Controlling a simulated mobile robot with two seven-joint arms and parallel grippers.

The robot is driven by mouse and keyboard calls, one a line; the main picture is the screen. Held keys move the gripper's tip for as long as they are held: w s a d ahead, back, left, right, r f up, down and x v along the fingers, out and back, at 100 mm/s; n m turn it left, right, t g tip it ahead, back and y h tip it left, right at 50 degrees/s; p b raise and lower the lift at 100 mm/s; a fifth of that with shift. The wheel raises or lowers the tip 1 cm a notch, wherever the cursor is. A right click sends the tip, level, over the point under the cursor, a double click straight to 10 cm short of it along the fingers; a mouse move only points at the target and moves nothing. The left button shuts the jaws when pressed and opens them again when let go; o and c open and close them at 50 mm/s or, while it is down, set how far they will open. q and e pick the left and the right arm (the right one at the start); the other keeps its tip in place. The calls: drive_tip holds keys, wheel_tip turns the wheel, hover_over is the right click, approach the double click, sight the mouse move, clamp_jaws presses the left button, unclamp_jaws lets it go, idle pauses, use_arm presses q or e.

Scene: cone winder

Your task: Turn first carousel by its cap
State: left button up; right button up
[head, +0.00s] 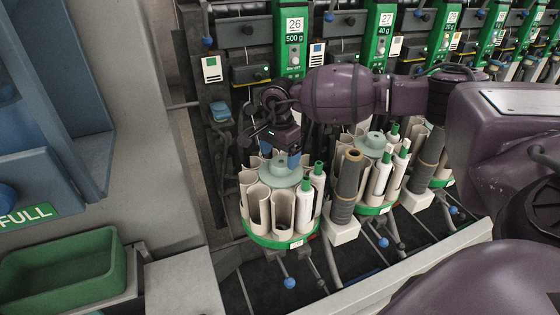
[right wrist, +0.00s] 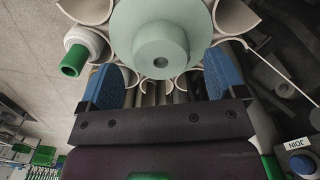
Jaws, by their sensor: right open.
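The first carousel (head: 277,241) is a ring of cream, open-sided tubes on a green base, under the unit marked 26. Its pale green round cap (head: 279,176) sits at the centre top; the cap also fills the upper middle of the right wrist view (right wrist: 160,40), with a small knob at its middle. My right gripper (head: 282,157) is just over the cap and hides part of it. In the right wrist view my right gripper (right wrist: 165,82) is open, its two blue pads apart near the cap's lower edge, with nothing held between them. My left gripper is out of view.
White bobbins with green ends (head: 305,196) stand in some tubes. A second carousel (head: 374,208) and a dark grey roll (head: 347,186) are close on the right. A green bin (head: 65,270) stands at lower left. Blue-knobbed levers (head: 289,283) stick out below.

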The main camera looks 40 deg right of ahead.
wheel_tip(320, 180, up, 8)
drive_tip(key=shift+f, duration=0.15)
idle(0.6)
